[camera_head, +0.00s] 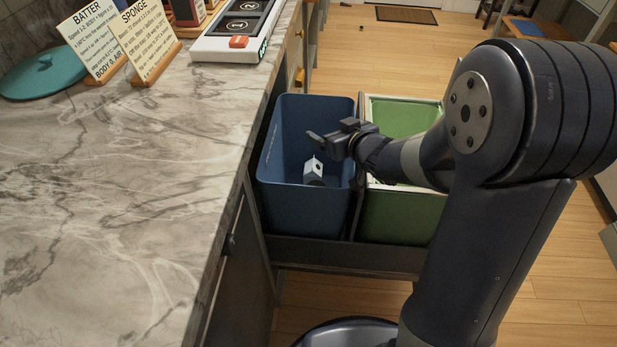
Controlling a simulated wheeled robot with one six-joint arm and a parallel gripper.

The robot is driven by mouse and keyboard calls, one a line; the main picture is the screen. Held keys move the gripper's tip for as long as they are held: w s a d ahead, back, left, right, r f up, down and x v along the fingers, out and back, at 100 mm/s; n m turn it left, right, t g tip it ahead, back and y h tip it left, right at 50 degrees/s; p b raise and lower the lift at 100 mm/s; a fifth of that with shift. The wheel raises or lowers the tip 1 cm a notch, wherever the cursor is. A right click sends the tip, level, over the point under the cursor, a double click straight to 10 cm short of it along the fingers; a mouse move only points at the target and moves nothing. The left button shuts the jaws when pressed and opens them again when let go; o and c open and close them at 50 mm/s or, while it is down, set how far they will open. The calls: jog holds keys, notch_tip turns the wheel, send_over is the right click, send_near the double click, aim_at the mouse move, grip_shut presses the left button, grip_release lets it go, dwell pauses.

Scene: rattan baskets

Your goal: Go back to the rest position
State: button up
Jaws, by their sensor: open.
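My gripper (322,143) is at the end of my arm, over the blue bin (305,215). Its jaws are open, and I see nothing between them. A small white item with a dark spot (314,171) shows inside the blue bin, below my gripper. My arm reaches in from the right and covers part of the green bin (402,215).
Both bins stand in a pulled-out drawer (345,255) beside the marble counter (110,200). On the counter are recipe cards (148,38), a teal lid (45,75) and a white device (238,30). Wooden floor (555,265) is open at the right.

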jog(key=shift+v, duration=1.1)
jog(key=b+x, duration=0.2)
jog(key=x, duration=0.9)
jog(key=shift+r+p, duration=2)
jog(key=shift+r, duration=0.2)
jog(key=shift+f, duration=0.15)
